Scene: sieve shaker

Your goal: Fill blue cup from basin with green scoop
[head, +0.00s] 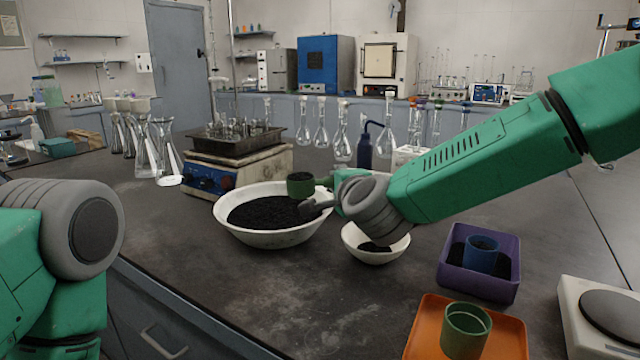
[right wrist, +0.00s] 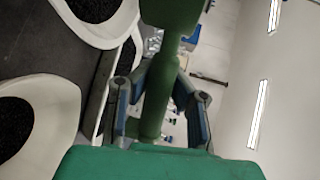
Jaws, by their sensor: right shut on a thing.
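The green scoop (head: 300,186) is over the back right part of the large white basin (head: 232,234), which holds black granules. Dark material shows at the scoop's top. My right gripper (head: 332,198) is shut on the scoop's handle; in the right wrist view its fingers flank the green handle (right wrist: 153,105), with the scoop's head at the top edge. The blue cup (head: 482,258) stands upright in a purple tray (head: 476,281) at the right, apart from the gripper. Its inside looks dark; the fill level is unclear. My left gripper is out of view.
A smaller white bowl (head: 376,256) with some black granules sits below my right forearm. A green cup (head: 465,332) stands in an orange tray (head: 423,335) at the front. A balance (head: 607,320) is at the right. A hotplate (head: 222,177) and glassware stand behind the basin.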

